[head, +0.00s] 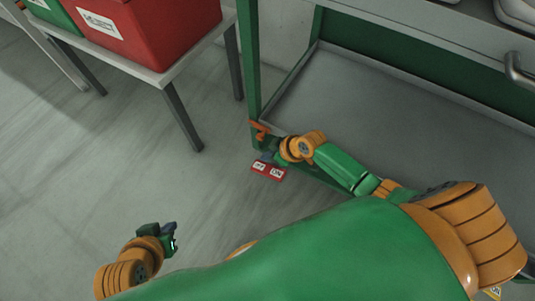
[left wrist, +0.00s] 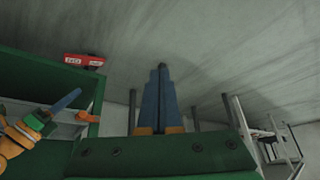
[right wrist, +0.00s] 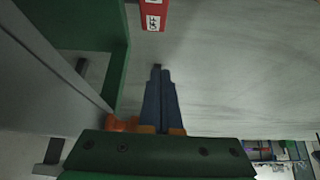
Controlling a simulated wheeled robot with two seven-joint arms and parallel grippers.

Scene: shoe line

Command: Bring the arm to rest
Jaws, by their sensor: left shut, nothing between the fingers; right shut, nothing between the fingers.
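My left gripper (head: 166,238) is low at the left in the head view, over the bare floor. Its blue fingers (left wrist: 160,97) are together and empty in the left wrist view. My right gripper (head: 266,156) is at the front corner of the green-framed bench, beside its leg and over a red floor sign. Its blue fingers (right wrist: 158,98) are closed together with nothing between them in the right wrist view. My right gripper also shows at the left of the left wrist view (left wrist: 66,100). The arms are bent and apart from each other.
The green-framed bench (head: 251,62) with a grey lower shelf (head: 400,110) stands at the right. A table (head: 190,57) at upper left bears a red bin (head: 150,32) and a green bin (head: 52,14). The red sign (head: 267,171) lies by the bench leg. Floor at left is clear.

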